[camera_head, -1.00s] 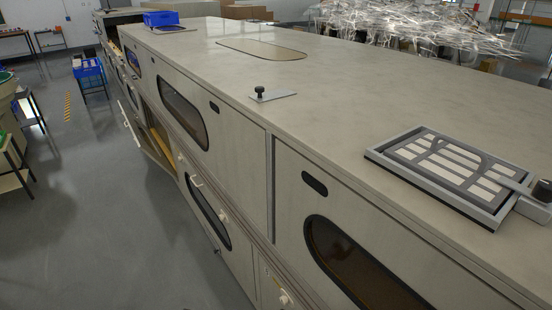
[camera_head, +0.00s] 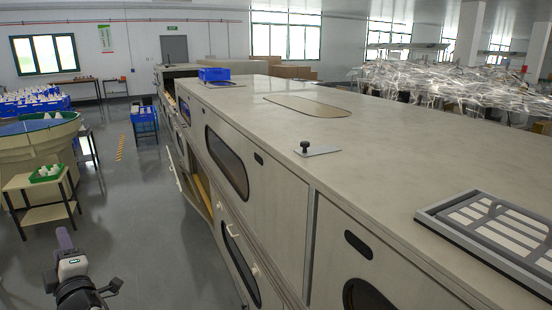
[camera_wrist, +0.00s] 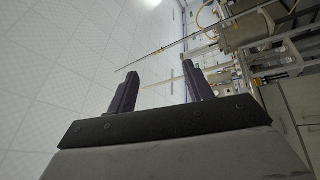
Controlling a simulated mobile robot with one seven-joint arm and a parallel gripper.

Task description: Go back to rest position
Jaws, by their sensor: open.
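My gripper (camera_head: 64,240) shows at the lower left of the head view, raised over the grey aisle floor, with its purple finger part pointing up. In the wrist view its two dark fingers (camera_wrist: 160,80) stand apart with nothing between them. It is to the left of the long cabinet (camera_head: 300,120) and touches nothing I can see.
A door (camera_head: 201,198) on the cabinet's aisle side stands open. A table with a green tray (camera_head: 47,173) is at the left. A blue crate stand (camera_head: 144,114) is farther down the aisle. The aisle floor (camera_head: 145,220) between them is clear.

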